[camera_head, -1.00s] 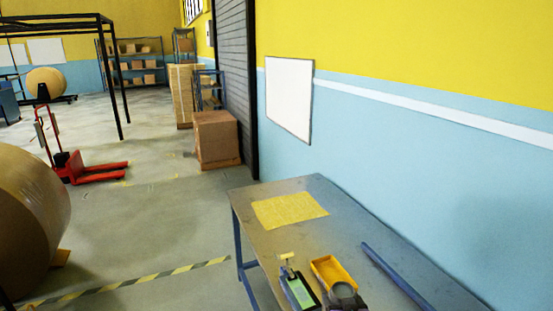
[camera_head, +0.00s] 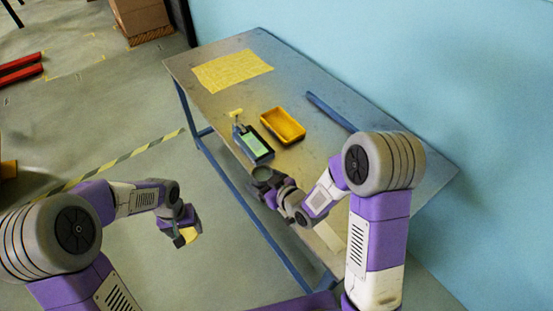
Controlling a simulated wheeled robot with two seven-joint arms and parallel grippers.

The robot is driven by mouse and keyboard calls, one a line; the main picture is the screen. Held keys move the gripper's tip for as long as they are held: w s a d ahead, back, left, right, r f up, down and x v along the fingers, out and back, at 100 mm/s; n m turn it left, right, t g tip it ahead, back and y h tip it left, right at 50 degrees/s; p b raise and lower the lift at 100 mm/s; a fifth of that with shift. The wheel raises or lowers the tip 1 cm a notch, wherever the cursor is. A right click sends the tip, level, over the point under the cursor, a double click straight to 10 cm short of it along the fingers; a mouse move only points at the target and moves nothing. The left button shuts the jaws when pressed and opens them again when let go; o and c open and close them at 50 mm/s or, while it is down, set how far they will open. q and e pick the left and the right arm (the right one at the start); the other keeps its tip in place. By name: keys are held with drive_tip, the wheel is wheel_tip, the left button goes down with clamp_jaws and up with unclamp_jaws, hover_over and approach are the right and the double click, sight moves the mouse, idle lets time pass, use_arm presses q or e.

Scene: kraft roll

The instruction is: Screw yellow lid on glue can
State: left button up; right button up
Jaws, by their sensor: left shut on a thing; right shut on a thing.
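My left gripper (camera_head: 183,237) is at the lower left, over the floor and apart from the table. It is shut on a small yellow piece, the yellow lid (camera_head: 192,234), which is mostly hidden by the fingers. My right gripper (camera_head: 268,188) is at the table's front edge. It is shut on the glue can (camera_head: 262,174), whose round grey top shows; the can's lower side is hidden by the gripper. I cannot tell whether the can rests on the table. Lid and can are well apart.
The table (camera_head: 205,110) bears a yellow tray (camera_head: 283,126), a green and black box-like item (camera_head: 257,146), a yellow sheet (camera_head: 232,71) and a blue bar (camera_head: 330,110). A blue wall (camera_head: 400,60) stands behind. A carton (camera_head: 140,14) is far off.

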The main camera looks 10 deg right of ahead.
drive_tip(key=a+f+y, duration=0.1)
drive_tip(key=s+a+f+n+g, duration=0.1)
drive_tip(key=s+a+f+n+y, duration=0.1)
drive_tip(key=a, duration=0.1)
drive_tip(key=shift+s+f+y, duration=0.1)
drive_tip(key=shift+f+y, duration=0.2)
drive_tip(key=shift+f, duration=0.1)
use_arm(q)
drive_tip(key=shift+w+d+r, duration=0.2)
drive_tip(key=shift+w, duration=0.05)
drive_tip(key=w+d+r, duration=0.6)
drive_tip(key=d+r, duration=0.1)
drive_tip(key=d, duration=0.4)
wheel_tip(320, 180, up, 8)
hover_over(263, 182)
drive_tip(key=a, duration=0.4)
drive_tip(key=shift+w+d+f+n, duration=0.2)
drive_tip(key=shift+w+d+n, duration=0.05)
drive_tip(key=shift+w+n, duration=0.1)
drive_tip(key=shift+f, duration=2.05)
